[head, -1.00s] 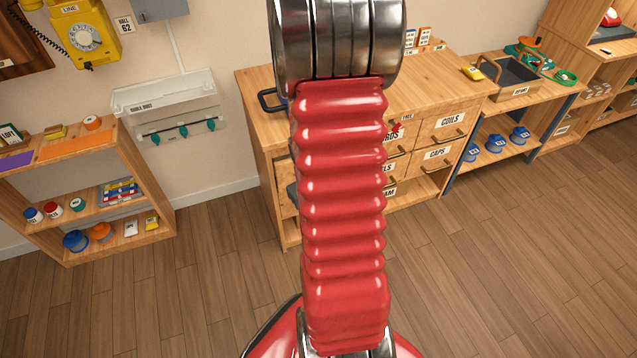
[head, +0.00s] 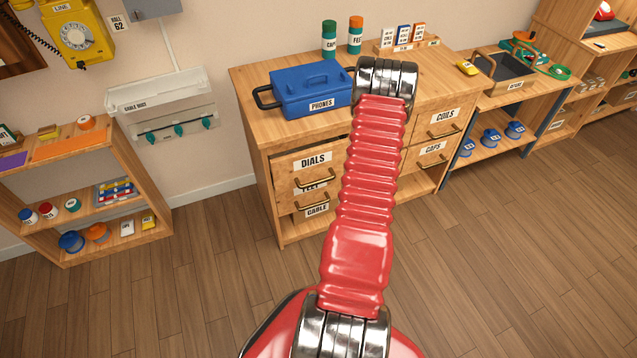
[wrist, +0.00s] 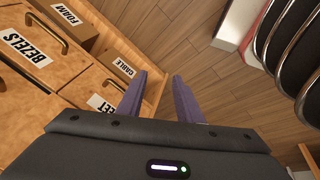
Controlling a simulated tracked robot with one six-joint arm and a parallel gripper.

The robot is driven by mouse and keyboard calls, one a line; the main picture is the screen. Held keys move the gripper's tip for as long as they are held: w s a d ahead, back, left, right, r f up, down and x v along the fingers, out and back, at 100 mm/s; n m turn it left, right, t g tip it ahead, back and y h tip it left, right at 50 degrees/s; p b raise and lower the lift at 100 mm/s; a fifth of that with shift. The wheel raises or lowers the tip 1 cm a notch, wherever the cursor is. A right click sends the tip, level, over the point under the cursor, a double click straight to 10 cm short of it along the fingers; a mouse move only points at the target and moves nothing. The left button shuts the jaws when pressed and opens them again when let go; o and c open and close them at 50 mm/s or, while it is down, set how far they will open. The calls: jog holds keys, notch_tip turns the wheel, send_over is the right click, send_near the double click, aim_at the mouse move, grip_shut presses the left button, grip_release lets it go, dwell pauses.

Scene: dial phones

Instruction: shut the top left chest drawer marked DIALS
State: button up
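The wooden chest (head: 283,205) stands against the wall in the head view. Its top left drawer marked DIALS (head: 286,174) seems to stand out a little, with its handle over part of the FELT label below. My red arm covers the chest's middle. My gripper (wrist: 160,76) shows in the wrist view, with two purple fingers apart and nothing seen between them. The DIALS label is not visible there. In the head view my gripper is hidden.
A blue PHONES box (head: 300,88) stands on the chest top, with two bottles (head: 329,40) and a card rack (head: 405,42) behind. A low shelf (head: 150,190) is at the left. A bench (head: 545,108) adjoins at the right. The floor in front is clear.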

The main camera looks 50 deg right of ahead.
notch_tip(320, 180, down, 4)
jog(key=n+t+h, duration=0.1)
jog(key=n+t, duration=0.1)
jog(key=n, duration=0.1)
jog(key=n+t+h, duration=0.5)
jog(key=n+t, duration=0.3)
send_near(318, 181)
jog(key=v, duration=0.3)
jog(key=shift+s+a+f, duration=0.15)
jog(key=shift+s+f, duration=0.2)
jog(key=x, duration=1.3)
jog(key=shift+w+f, duration=0.15)
jog(key=shift+w, duration=0.25)
jog(key=shift+c, duration=0.6)
grip_shut()
